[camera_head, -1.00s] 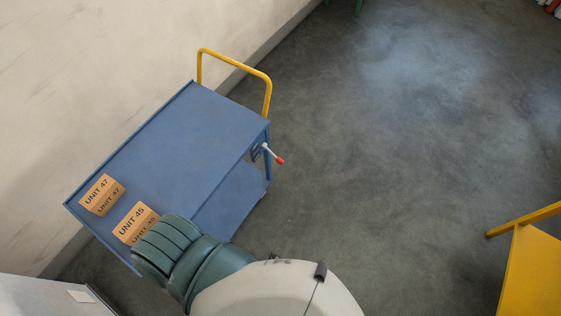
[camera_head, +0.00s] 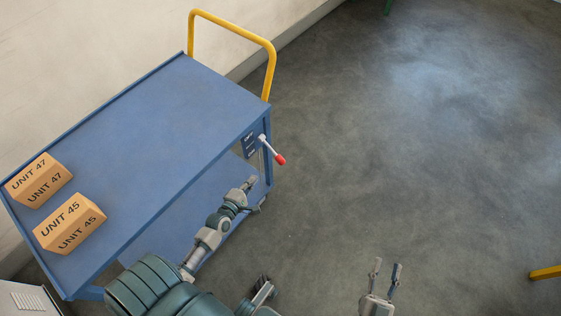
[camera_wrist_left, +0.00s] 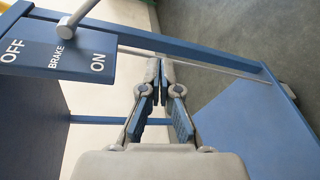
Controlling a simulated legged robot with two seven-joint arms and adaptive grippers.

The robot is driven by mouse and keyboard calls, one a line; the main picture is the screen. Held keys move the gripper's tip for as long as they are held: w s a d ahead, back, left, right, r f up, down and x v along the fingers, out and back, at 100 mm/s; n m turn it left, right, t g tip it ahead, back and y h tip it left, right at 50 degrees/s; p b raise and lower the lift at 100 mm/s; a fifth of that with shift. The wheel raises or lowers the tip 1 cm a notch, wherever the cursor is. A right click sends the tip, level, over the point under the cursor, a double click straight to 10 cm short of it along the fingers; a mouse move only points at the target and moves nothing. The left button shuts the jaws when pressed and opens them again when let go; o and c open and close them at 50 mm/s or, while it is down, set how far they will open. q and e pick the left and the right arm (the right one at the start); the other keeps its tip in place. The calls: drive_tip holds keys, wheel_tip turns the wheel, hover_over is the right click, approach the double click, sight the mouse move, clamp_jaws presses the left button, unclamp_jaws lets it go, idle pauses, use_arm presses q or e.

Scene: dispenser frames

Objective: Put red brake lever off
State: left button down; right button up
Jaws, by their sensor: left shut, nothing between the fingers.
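The brake lever (camera_head: 268,147) is a grey rod with a red tip (camera_head: 281,160), sticking out from the end of the blue cart (camera_head: 175,110). In the left wrist view the rod (camera_wrist_left: 80,14) crosses the top edge of the label plate (camera_wrist_left: 60,56), which reads OFF, BRAKE and ON; the red tip is out of frame there. My left gripper (camera_head: 252,184) is shut and empty, below and left of the lever and apart from it. Its closed fingers (camera_wrist_left: 160,72) are right of the plate in the wrist view. My right gripper (camera_head: 386,268) is open and empty over the floor.
Two boxes, UNIT 47 (camera_head: 39,181) and UNIT 45 (camera_head: 70,223), sit on the cart top. A yellow handle (camera_head: 236,33) rises at its far end. The cart's lower shelf (camera_head: 180,205) is close to my left arm. Grey floor (camera_head: 420,150) right of the cart is clear.

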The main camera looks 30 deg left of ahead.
sight(272, 150)
use_arm(q)
drive_tip(key=r, duration=0.1)
drive_tip(key=r+n, duration=0.1)
drive_tip(key=r+n+t+b, duration=0.1)
drive_tip(key=shift+w+a+r, duration=0.2)
drive_tip(key=shift+w+a, duration=0.05)
drive_tip(key=shift+w, duration=0.15)
use_arm(e)
drive_tip(key=shift+t, duration=0.9)
drive_tip(key=r, duration=0.1)
drive_tip(key=s+r, duration=0.1)
drive_tip(key=r, duration=0.1)
drive_tip(key=s+d+r, duration=0.1)
drive_tip(key=r, duration=0.1)
drive_tip(key=shift+r, duration=0.1)
use_arm(q)
drive_tip(key=shift+w, duration=0.1)
